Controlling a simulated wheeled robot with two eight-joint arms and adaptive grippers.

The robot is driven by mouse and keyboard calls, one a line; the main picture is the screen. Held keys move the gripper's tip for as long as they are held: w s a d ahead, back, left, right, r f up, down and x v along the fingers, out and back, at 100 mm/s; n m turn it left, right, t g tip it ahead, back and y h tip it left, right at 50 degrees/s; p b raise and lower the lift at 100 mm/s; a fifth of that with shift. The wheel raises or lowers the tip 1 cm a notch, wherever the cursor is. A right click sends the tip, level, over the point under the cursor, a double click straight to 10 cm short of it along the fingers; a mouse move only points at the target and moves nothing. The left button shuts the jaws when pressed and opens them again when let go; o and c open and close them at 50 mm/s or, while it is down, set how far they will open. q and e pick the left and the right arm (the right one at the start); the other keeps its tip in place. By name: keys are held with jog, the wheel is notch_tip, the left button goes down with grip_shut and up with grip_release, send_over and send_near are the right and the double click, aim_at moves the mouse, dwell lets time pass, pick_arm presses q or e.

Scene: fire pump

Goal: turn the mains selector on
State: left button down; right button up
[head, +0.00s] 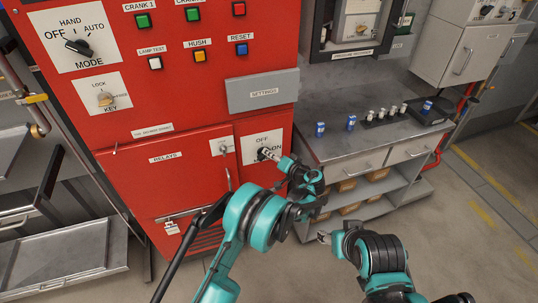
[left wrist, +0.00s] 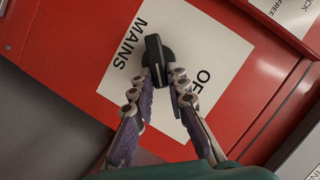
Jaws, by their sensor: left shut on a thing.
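The mains selector is a black knob (head: 262,153) on a white plate (head: 252,157) low on the red cabinet, marked OFF above and ON to the right in the head view. In the left wrist view the knob (left wrist: 154,52) stands between the fingertips, with the words MAINS and part of OFF showing. My left gripper (head: 273,156) is shut on the knob, its fingers (left wrist: 163,82) on either side. The gripper hides part of the plate in the head view, and I cannot tell exactly where the knob points. My right gripper (head: 325,237) is away from the cabinet, low over the floor.
The red cabinet (head: 190,90) also carries a mode knob (head: 78,47), a key switch (head: 105,98) and several coloured buttons. A grey bench (head: 350,143) with small blue and white items stands at right. The floor (head: 470,230) at lower right is clear.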

pick_arm(q)
jog(key=shift+w+d+f+m+t+y, duration=0.1)
jog(key=shift+f+m+t+y, duration=0.3)
jog(key=shift+m, duration=0.7)
jog(key=shift+s+d+f+m+t+y, duration=0.15)
jog(key=shift+m+y, duration=0.4)
jog(key=shift+m, duration=0.55)
jog(key=shift+w+d+f+m+t+y, duration=0.15)
jog(key=shift+f+m+y, duration=0.25)
jog(key=shift+m, duration=0.7)
jog(key=c, duration=1.5)
grip_release()
jog(key=shift+a, duration=0.1)
jog(key=shift+y, duration=0.25)
jog(key=shift+r, duration=0.1)
notch_tip(320, 180, up, 10)
